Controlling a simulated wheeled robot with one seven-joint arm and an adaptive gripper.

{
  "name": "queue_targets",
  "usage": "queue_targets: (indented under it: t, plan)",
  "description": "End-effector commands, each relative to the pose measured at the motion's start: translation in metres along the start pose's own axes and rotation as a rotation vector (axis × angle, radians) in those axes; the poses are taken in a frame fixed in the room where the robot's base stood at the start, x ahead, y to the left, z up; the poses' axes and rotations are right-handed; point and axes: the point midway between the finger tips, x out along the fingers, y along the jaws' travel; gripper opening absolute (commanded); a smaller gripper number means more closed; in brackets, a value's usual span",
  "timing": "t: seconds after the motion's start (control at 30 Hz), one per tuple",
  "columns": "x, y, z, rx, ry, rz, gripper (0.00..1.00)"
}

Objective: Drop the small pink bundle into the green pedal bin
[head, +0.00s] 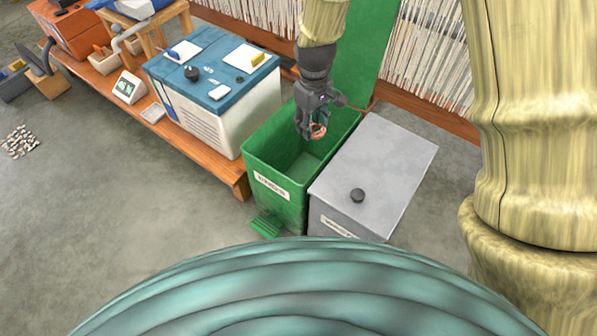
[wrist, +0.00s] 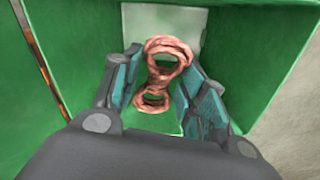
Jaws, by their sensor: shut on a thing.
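The small pink bundle (wrist: 167,58) is a twisted skein with two loops, held between the two fingers of my gripper (wrist: 163,88) in the wrist view. In the head view my gripper (head: 311,133) points down with the pink bundle (head: 318,130) at its fingertips. The green pedal bin (head: 247,155) stands open with its lid (head: 360,50) raised behind. My gripper is over the bin's opening, and the bin's green walls (wrist: 75,45) surround the bundle in the wrist view. The bin's pale floor shows beneath; the exact height of the bundle cannot be told.
A grey lidded bin (head: 375,165) stands right beside the green one. To the left, a blue-topped white box (head: 215,85) sits on a low wooden bench (head: 240,180). A pedal (head: 267,224) sticks out in front. The floor at left is mostly clear.

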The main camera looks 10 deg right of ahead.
Motion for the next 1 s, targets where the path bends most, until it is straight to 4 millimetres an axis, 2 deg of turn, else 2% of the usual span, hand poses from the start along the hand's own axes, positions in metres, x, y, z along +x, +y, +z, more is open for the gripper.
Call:
queue_targets:
  t: [0.1, 0.13, 0.23, 0.27, 0.67, 0.87, 1.0]
  plan:
    - [-0.001, 0.000, 0.000, 0.000, 0.000, 0.000, 0.30]
    - [-0.001, 0.000, 0.000, 0.000, 0.000, 0.000, 0.45]
    - [-0.001, 0.000, 0.000, 0.000, 0.000, 0.000, 0.64]
    - [-0.001, 0.000, 0.000, 0.000, 0.000, 0.000, 0.67]
    - [-0.004, 0.000, 0.000, 0.000, 0.001, 0.000, 0.67]
    - [-0.026, 0.001, -0.001, 0.001, 0.003, 0.001, 0.67]
    - [-0.049, 0.001, -0.001, 0.002, 0.003, 0.001, 0.67]
